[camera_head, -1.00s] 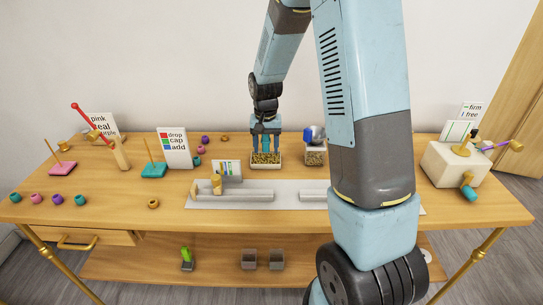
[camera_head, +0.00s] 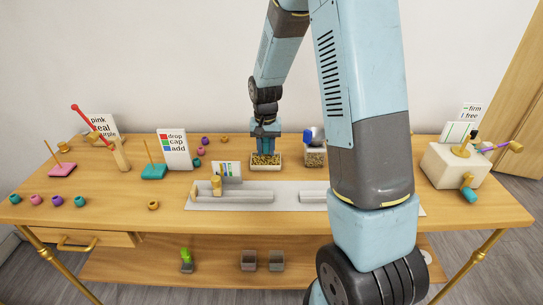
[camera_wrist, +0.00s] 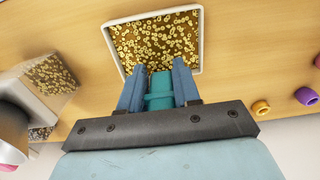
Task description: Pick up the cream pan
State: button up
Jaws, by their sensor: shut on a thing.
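The cream pan (camera_head: 265,170) stands near the back middle of the table. It is a shallow square tray full of small gold rings, and its pale rim also shows in the wrist view (camera_wrist: 201,42). My gripper (camera_head: 265,152) points down at the pan's back side. In the wrist view my blue fingers (camera_wrist: 158,72) are closed on a teal piece (camera_wrist: 160,92) at the pan's wall, which looks like its grip. The fingers hide part of that wall. I see no clear gap under the pan, so I cannot tell whether it is lifted.
A bead-filled container (camera_head: 315,158) stands just right of the pan, with a blue and white item above it. A grey tray (camera_head: 232,201) lies in front. A sign (camera_head: 173,148) and a teal peg stand (camera_head: 154,171) are to the left. Loose beads lie around.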

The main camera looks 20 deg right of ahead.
jog(key=shift+r, duration=0.15)
jog(key=shift+r, duration=0.35)
notch_tip(320, 180, up, 2)
jog(key=shift+r, duration=0.25)
jog(key=s+a+r, duration=0.1)
jog(key=s+r, duration=0.8)
jog(key=s, duration=0.5)
jog(key=shift+r, duration=0.25)
